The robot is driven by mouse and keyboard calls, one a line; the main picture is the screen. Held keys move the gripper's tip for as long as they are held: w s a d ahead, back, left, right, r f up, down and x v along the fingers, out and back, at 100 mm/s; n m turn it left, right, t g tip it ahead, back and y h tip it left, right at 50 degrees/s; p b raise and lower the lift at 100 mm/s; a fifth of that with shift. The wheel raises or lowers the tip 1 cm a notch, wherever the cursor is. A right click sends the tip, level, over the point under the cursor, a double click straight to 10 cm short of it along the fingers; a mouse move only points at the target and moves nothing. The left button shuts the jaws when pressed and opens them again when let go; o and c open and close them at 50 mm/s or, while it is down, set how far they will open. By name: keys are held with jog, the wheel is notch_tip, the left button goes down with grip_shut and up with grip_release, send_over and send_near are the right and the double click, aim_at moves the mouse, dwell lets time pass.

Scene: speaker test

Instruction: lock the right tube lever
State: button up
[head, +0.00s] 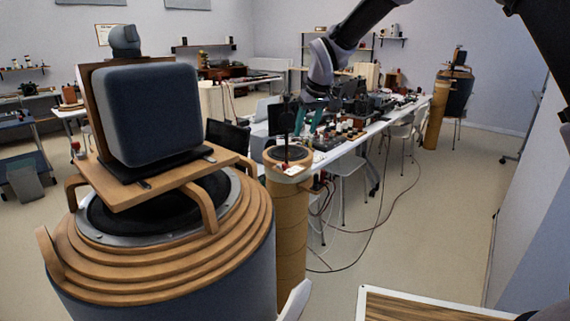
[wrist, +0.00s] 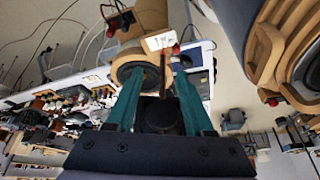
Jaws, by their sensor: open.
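The tan tube (head: 288,225) stands upright right of the large speaker, with a dark round top and a white tag (head: 292,171). A thin dark upright piece, apparently the lever (head: 286,132), rises from its top. My gripper (head: 309,125) has teal fingers and hangs just right of the upright piece in the head view. In the wrist view my gripper (wrist: 158,72) is open, with the tube top (wrist: 128,58) beyond its fingertips. The upright piece (wrist: 163,72) appears between the fingers there; I cannot tell whether they touch it. The lever's locked state is unclear.
A large wooden speaker (head: 165,250) with a grey box (head: 150,113) on it fills the left. A long white table (head: 345,150) crowded with equipment runs behind the tube. Cables lie on the floor to its right. Open floor (head: 440,230) is at the right.

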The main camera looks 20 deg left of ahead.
jog(key=n, duration=0.1)
send_near(285, 164)
jog(key=x, duration=0.9)
